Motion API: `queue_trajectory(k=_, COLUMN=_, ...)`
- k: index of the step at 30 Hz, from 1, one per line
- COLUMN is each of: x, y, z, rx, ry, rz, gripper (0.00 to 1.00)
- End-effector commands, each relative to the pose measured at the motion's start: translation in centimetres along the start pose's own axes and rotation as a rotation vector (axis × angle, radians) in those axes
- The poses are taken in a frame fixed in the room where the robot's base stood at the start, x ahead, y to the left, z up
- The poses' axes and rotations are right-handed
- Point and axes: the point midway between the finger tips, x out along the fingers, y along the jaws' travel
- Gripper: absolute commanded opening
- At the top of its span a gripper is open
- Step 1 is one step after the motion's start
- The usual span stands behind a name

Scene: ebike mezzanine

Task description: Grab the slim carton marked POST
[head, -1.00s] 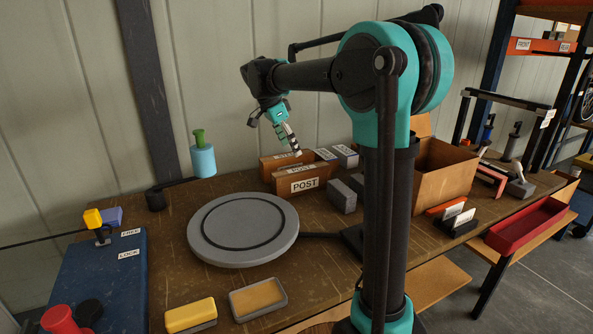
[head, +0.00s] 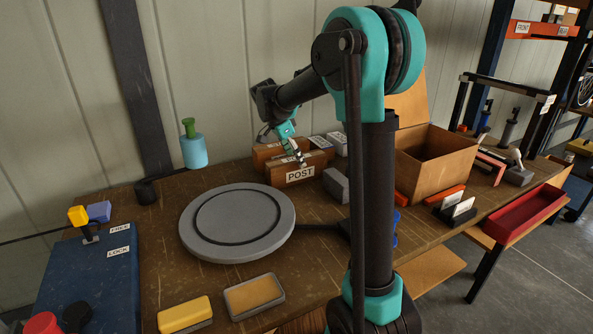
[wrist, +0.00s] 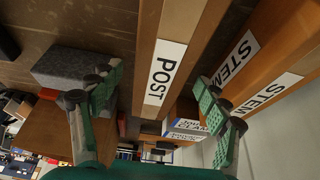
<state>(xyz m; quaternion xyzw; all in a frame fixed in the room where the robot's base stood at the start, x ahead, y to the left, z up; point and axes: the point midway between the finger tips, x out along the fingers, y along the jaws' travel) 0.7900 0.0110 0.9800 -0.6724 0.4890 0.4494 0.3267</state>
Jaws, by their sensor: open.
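The slim brown carton marked POST (head: 322,167) stands on the workbench, its white label facing my body. My gripper (head: 299,160) is open and empty, over the top of this carton in the head view. In the wrist view my gripper (wrist: 160,85) has one finger on each side of the carton, with visible gaps. Whether the fingertips reach below its top edge I cannot tell.
Brown cardboard marked STEM (wrist: 270,55) stands close beside the right finger. A grey block (head: 336,185) stands on the other side. A grey turntable (head: 238,250) lies in front, and an open cardboard box (head: 432,160) stands to the right.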

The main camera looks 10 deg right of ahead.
Motion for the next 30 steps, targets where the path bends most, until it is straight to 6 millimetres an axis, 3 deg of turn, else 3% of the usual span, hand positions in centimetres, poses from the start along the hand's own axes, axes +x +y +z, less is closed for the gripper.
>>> queue_trajectory(k=5, x=1.0, y=0.0, z=0.0, rx=0.000, ry=0.000, rz=0.000, gripper=0.76)
queue_trajectory(k=15, x=5.3, y=-0.1, z=-0.1, rx=0.000, ry=0.000, rz=0.000, gripper=0.76)
queue_trajectory(k=23, x=5.6, y=-0.1, z=-0.1, rx=-0.001, ry=0.000, rz=0.000, gripper=0.76)
queue_trajectory(k=30, x=5.6, y=-0.1, z=-0.1, rx=-0.001, ry=0.000, rz=0.000, gripper=0.50)
